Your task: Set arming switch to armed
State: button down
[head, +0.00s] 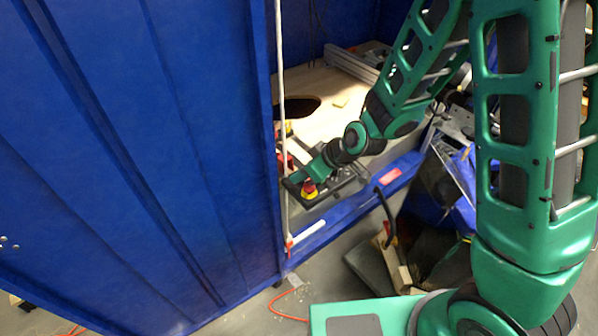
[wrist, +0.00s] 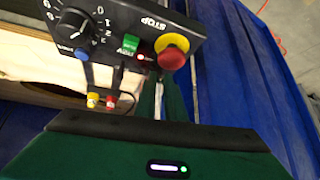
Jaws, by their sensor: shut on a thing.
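The black control panel (wrist: 115,25) fills the top left of the wrist view. A white-pointer knob (wrist: 72,22), a numbered dial marking, a green button (wrist: 128,43) and a red-and-yellow stop button (wrist: 174,50) are on it. The stop button also shows in the head view (head: 309,189). My gripper (wrist: 160,82) reaches to the panel's near edge, just below the stop button. It is shut on a small part there, which I take to be the arming switch; the fingers hide it and its position cannot be read. In the head view my gripper (head: 300,178) is beside the stop button.
A blue cabinet wall (head: 130,150) fills the left side. A pale wooden board (head: 320,90) with a dark hole lies behind the panel. Yellow (wrist: 93,100) and red (wrist: 111,102) plugs stand near the panel. Clutter lies at the right on the floor.

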jog(key=shift+d+f, duration=0.1)
jog(key=shift+d, duration=0.05)
dwell(0.4)
jog(key=c, duration=1.8)
grip_release()
jog(key=shift+c, duration=0.2)
jog(key=shift+s, duration=0.1)
